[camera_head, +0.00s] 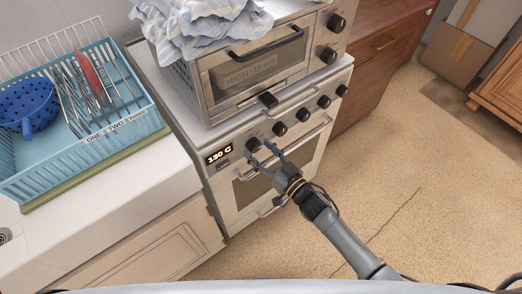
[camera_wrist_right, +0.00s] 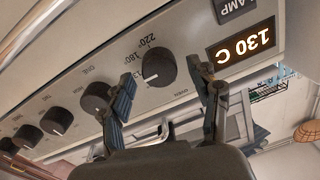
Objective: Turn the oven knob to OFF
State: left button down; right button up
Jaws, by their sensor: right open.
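The oven knob (camera_head: 253,145) is the leftmost black knob on the stove's front panel, next to the lit display (camera_head: 218,154). In the right wrist view the same knob (camera_wrist_right: 159,68) has a white pointer line and dial numbers around it, and the display (camera_wrist_right: 241,44) reads 130 C. My right gripper (camera_head: 263,152) is open at the panel. In the right wrist view its fingers (camera_wrist_right: 166,88) stand on either side of the knob, with gaps to it; I cannot tell if they reach its depth. My left gripper is out of view.
Several more black knobs (camera_wrist_right: 96,97) line the panel beside the oven knob. A small countertop oven (camera_head: 262,68) with a cloth (camera_head: 205,20) on it stands on the stove. A blue dish rack (camera_head: 125,128) sits on the left counter.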

jog(key=shift+c, duration=0.5)
jog(key=c, duration=1.1)
jog(key=shift+n, duration=0.3)
jog(key=n, duration=0.8)
jog(key=shift+a+n+h, duration=0.1)
jog(key=shift+n+h, duration=0.2)
jog(key=n+b, duration=0.1)
jog(key=n, duration=0.3)
jog(key=shift+s, duration=0.1)
jog(key=shift+a+n+h+b, duration=0.1)
jog(key=shift+n+h+b, duration=0.4)
jog(key=shift+n, duration=1.6)
